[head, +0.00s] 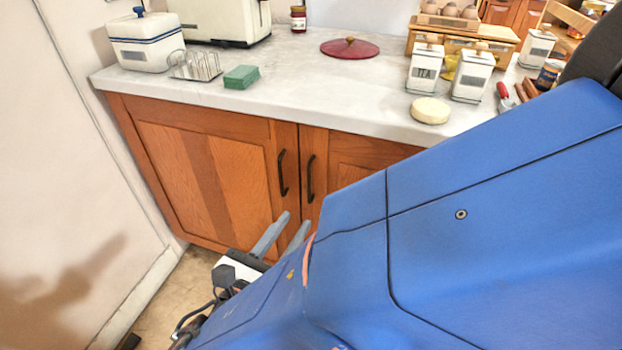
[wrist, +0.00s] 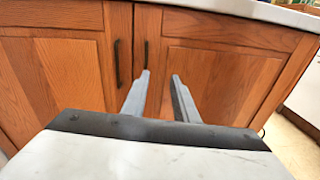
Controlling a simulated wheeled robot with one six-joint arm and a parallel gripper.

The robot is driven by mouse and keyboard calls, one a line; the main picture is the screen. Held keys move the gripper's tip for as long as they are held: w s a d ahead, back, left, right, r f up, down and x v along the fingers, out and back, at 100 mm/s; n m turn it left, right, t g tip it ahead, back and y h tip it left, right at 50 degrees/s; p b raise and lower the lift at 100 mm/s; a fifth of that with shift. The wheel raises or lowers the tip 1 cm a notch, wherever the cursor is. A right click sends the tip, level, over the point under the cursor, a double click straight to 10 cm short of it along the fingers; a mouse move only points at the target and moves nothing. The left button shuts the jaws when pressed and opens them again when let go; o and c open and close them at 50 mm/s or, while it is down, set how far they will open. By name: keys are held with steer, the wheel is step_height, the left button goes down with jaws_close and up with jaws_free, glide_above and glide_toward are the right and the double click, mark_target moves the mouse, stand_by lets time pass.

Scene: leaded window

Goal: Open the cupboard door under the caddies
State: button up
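Two wooden cupboard doors sit side by side below the counter, both shut. The right door (head: 345,160) is under the white caddies (head: 424,68); my blue arm hides much of it. It also shows in the wrist view (wrist: 215,75), with its dark upright handle (wrist: 146,52) near its left edge; the head view shows that handle too (head: 310,178). The left door (head: 190,170) has a matching handle (head: 282,173). My gripper (head: 295,219) is open and empty, below the handles. In the wrist view its fingers (wrist: 161,74) point at the right door, the left fingertip just below the right handle.
The pale worktop (head: 300,90) overhangs the doors and holds a bread bin (head: 145,45), a toast rack (head: 196,66), a green box (head: 241,77), a red lid (head: 350,47) and a round cream item (head: 430,110). A wall (head: 60,150) stands at the left.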

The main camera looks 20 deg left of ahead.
mark_target(308, 175)
steer(key=shift+n+t+y, duration=0.4)
steer(key=shift+n+y, duration=0.4)
steer(key=shift+y, duration=0.1)
steer(key=w, duration=0.9)
steer(key=w+a, duration=0.1)
steer(key=w, duration=0.4)
steer(key=shift+w+f, duration=0.1)
steer(key=shift+w, duration=0.2)
steer(key=shift+c, duration=0.7)
jaws_close()
